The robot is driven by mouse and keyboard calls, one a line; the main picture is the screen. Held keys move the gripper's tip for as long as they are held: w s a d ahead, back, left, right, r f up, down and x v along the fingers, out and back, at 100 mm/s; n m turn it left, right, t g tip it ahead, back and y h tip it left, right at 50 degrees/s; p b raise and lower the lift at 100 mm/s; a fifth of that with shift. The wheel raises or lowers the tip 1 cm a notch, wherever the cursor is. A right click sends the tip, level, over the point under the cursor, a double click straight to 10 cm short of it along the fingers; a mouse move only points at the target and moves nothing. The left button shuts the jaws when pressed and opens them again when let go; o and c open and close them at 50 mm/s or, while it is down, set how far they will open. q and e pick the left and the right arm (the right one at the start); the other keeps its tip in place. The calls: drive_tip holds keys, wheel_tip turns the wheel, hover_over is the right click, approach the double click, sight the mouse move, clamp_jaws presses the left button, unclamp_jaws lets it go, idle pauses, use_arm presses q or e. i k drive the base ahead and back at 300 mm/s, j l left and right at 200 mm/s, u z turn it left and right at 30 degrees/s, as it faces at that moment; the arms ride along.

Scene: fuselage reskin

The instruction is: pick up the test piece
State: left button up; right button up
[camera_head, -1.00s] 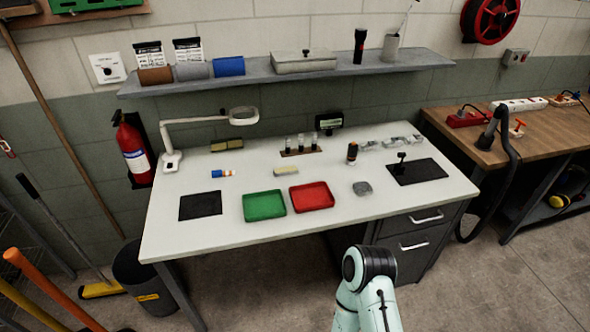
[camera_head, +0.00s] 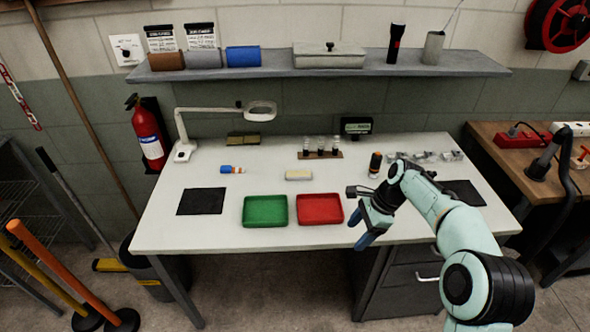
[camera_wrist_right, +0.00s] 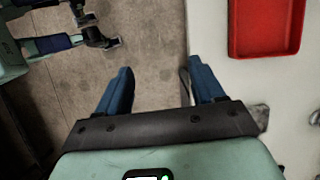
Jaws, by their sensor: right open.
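My right gripper (camera_head: 362,230) hangs near the front edge of the workbench, right of the red tray, with blue fingers pointing down. In the right wrist view the fingers of the right gripper (camera_wrist_right: 160,80) are spread apart, empty, over bare floor beside the bench edge. I cannot tell for sure which thing is the test piece. A small grey piece (camera_wrist_right: 262,116) lies on the bench beside the right finger, partly hidden by the gripper's mount. A pale block (camera_head: 298,174) lies behind the trays.
The white workbench (camera_head: 160,225) carries a green tray (camera_head: 265,211), a red tray (camera_head: 320,209), a black mat (camera_head: 201,201), a magnifier lamp (camera_head: 183,150) and a vial rack (camera_head: 320,154). A shelf (camera_head: 280,76) hangs above. The front left of the bench is clear.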

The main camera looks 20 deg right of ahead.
sight(290, 175)
drive_tip(key=i, duration=1.25)
